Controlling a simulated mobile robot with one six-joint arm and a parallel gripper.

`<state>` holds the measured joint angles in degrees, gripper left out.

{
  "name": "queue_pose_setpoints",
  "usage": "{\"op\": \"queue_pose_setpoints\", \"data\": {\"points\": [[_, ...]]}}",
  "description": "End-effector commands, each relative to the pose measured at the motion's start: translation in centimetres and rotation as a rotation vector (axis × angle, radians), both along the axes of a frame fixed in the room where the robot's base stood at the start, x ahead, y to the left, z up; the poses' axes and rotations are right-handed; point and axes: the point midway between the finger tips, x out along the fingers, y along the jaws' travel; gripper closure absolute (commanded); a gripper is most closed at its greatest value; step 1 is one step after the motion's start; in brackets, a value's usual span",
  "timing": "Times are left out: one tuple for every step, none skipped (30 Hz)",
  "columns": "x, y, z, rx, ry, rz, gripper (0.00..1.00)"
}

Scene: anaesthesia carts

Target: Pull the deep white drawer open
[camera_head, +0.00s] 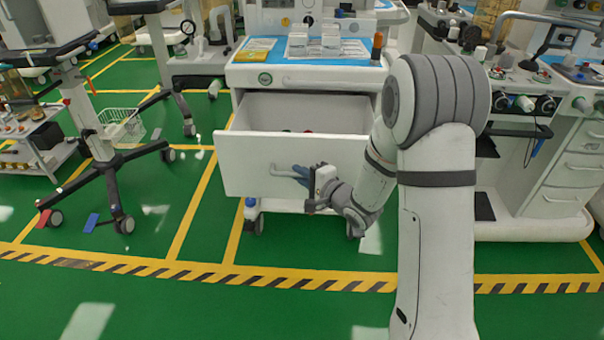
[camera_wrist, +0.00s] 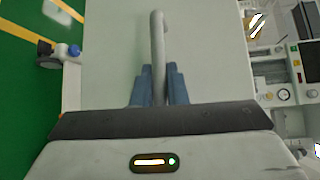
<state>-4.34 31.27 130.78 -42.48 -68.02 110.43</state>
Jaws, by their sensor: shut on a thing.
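The deep white drawer (camera_head: 255,165) is in the cart at the middle of the head view. It stands out from the cart body, with its inside showing over the top of its front. A grey bar handle (camera_wrist: 158,45) runs across the drawer front and also shows in the head view (camera_head: 283,171). My gripper (camera_wrist: 155,85) has its blue fingers on both sides of the handle, shut on it. In the head view my gripper (camera_head: 302,172) is at the right part of the handle, and my wrist and arm hide the right end of the drawer front.
The cart top (camera_head: 305,76) bears white boxes, a yellow packet and an orange-capped bottle. A wheeled stand (camera_head: 100,150) with a wire basket (camera_head: 122,126) is at left. Another white workstation (camera_head: 560,170) stands at right. The green floor before the drawer is clear.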

Motion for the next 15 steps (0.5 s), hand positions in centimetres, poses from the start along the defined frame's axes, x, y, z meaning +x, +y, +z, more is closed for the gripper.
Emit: {"op": "queue_pose_setpoints", "data": {"points": [[0.04,-0.15,-0.11,-0.001,0.003,-0.005,1.0],[0.03,-0.14,-0.11,-0.001,0.003,-0.005,1.0],[0.03,-0.14,-0.12,-0.001,0.003,-0.005,1.0],[0.02,-0.14,-0.12,-0.001,0.003,-0.005,1.0],[0.03,-0.13,-0.12,-0.001,0.003,-0.004,1.0],[0.02,-0.12,-0.12,-0.001,0.003,-0.004,1.0],[0.02,-0.12,-0.12,-0.001,0.003,-0.004,1.0],[0.02,-0.12,-0.12,-0.001,0.003,-0.004,1.0],[0.02,-0.11,-0.12,-0.001,0.003,-0.004,0.84],[0.02,-0.1,-0.12,-0.001,0.003,-0.004,0.82],[0.01,-0.09,-0.1,-0.001,0.003,-0.003,0.79],[0.01,-0.07,-0.09,-0.001,0.003,-0.003,0.76],[0.01,-0.06,-0.08,0.0,0.003,-0.002,0.73],[0.0,-0.05,-0.07,0.0,0.001,-0.002,0.71],[0.0,-0.03,-0.06,0.0,0.001,-0.001,0.68]]}}
